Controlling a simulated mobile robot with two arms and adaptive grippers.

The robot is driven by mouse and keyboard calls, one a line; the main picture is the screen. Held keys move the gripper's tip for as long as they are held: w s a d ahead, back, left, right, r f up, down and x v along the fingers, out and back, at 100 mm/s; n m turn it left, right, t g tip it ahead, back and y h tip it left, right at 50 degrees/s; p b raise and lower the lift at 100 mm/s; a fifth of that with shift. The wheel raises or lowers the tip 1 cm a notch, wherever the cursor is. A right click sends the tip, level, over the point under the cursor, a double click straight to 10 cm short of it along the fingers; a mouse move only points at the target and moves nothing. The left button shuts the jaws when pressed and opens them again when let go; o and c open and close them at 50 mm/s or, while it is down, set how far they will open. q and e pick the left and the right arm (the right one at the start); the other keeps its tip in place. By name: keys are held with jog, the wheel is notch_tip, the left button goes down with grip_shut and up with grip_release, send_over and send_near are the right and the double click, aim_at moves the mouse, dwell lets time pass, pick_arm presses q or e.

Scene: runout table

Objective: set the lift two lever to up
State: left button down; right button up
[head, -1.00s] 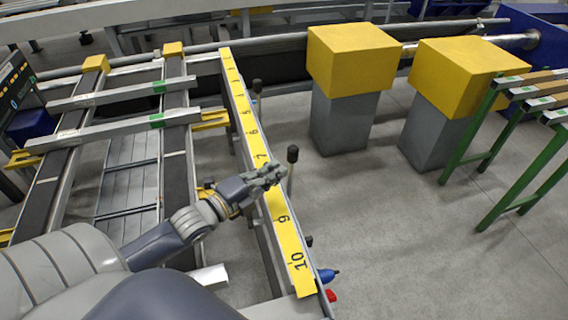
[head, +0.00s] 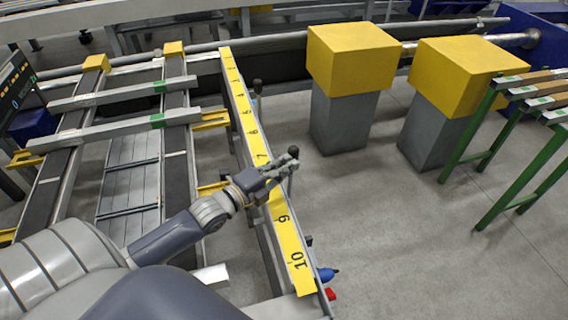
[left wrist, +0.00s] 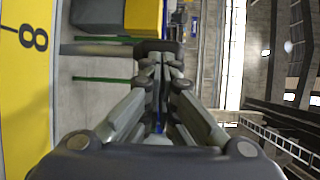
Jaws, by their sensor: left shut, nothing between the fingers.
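Black-knobbed levers stand along the right side of the yellow numbered rail (head: 290,240). One lever (head: 293,151) is beside the rail between the marks 7 and 9, another (head: 257,86) is farther back, and a low dark knob (head: 309,241) is nearer. No label shows which is lift two. My left gripper (head: 290,163) is shut and empty, reaching across the rail with its fingertips at the middle lever and partly covering it. In the left wrist view, the shut fingers (left wrist: 160,62) point at a dark knob (left wrist: 158,46); contact cannot be told. My right gripper is out of view.
A blue knob (head: 327,274) and a red knob (head: 331,294) stick out at the rail's near end. Two yellow-topped grey pedestals (head: 352,58) and a green-legged rack (head: 490,150) stand to the right. The floor between is clear. Roller beams (head: 120,132) lie left.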

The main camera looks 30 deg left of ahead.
pick_arm(q)
jog(key=w+d+f+m+g+y+p, duration=0.2)
jog(key=w+d+g+p, duration=0.3)
jog(key=w+d+p, duration=0.45)
jog(key=w+d+f+m+g+y, duration=0.1)
jog(key=w+d+f+g+y, duration=0.1)
jog(key=w+f, duration=0.4)
jog(key=shift+d+f+g+b, duration=0.45)
jog(key=shift+d+f+g, duration=0.25)
jog(key=shift+d+f, duration=0.3)
jog(key=shift+w, duration=0.1)
jog(key=shift+r, duration=0.1)
